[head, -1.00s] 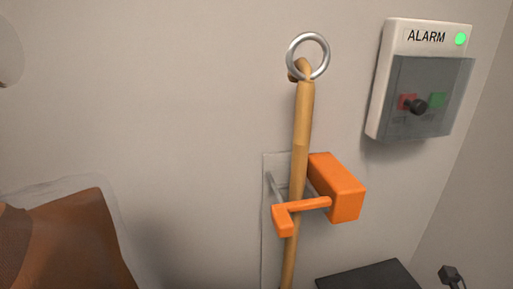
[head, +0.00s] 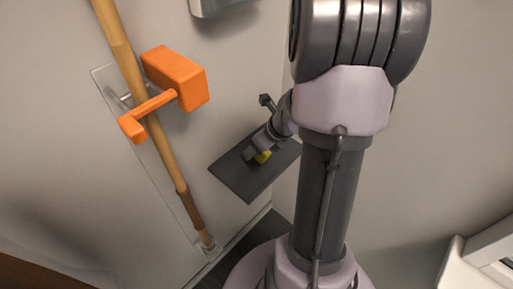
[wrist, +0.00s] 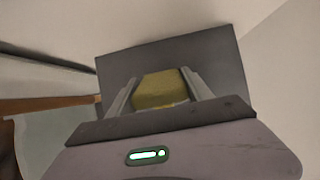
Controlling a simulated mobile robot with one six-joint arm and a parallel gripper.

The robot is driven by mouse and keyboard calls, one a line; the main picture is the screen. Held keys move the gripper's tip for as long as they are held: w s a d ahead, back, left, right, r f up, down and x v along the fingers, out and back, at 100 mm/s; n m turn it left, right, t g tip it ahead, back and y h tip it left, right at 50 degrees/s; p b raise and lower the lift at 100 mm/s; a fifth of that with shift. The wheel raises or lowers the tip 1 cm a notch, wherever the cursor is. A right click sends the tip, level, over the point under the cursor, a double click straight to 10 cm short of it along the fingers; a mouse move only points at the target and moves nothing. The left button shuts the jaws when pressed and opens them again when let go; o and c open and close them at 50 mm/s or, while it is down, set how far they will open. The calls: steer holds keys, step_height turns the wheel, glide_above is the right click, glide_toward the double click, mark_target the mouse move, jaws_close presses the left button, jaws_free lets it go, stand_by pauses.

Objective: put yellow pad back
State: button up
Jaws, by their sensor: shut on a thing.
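The yellow pad (wrist: 158,90) is between the two fingers of my gripper (wrist: 160,78) in the wrist view, and the gripper is shut on it. In the head view only a small part of the yellow pad (head: 263,157) shows beneath my gripper (head: 256,154). The gripper is over a flat dark grey shelf (head: 243,184) near the wall corner. The same dark shelf (wrist: 215,55) lies behind the pad in the wrist view. I cannot tell whether the pad touches the shelf.
A wooden pole (head: 147,110) stands at the left, passing through an orange holder (head: 178,80) on the wall. Part of a grey box (head: 218,6) shows above. A white-framed thing (head: 480,262) is at the lower right. My arm hides the middle of the head view.

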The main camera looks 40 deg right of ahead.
steer(key=shift+f+b, duration=0.2)
steer(key=shift+b, duration=0.1)
steer(key=o, duration=1.5)
steer(key=shift+r, duration=0.1)
steer(key=p+v, duration=0.3)
steer(key=v, duration=0.2)
steer(key=w+p+v, duration=0.1)
steer(key=p+v, duration=0.1)
steer(key=shift+r+p, duration=0.35)
steer(key=shift+r, duration=0.2)
steer(key=p+v, duration=0.5)
steer(key=v, duration=0.5)
steer(key=shift+s, duration=0.2)
steer(key=shift+a+f, duration=0.1)
steer(key=shift+f, duration=0.05)
